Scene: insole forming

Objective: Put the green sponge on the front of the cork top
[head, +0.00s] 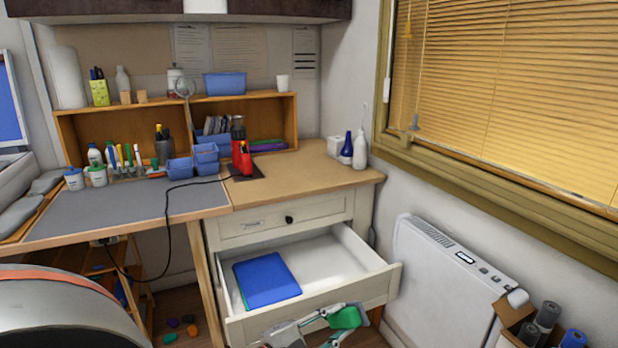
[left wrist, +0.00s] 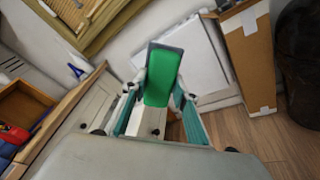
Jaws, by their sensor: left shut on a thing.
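The green sponge (head: 346,317) is at the bottom of the head view, in front of the open drawer. In the left wrist view the sponge (left wrist: 163,78) is a green block with a dark grey edge, held between the fingers. My left gripper (head: 335,322) is shut on it and holds it in the air, below the level of the worktop. The cork top (head: 310,172) is the tan surface above the drawers; its front part is bare. My right gripper is not in view.
The open drawer (head: 350,290) with a blue folder (head: 266,279) juts out below the cork top. A red tool (head: 241,158), a blue bottle (head: 347,148) and a white bottle (head: 360,150) stand toward the back. A white heater (head: 450,275) and a cardboard box (head: 518,322) are at right.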

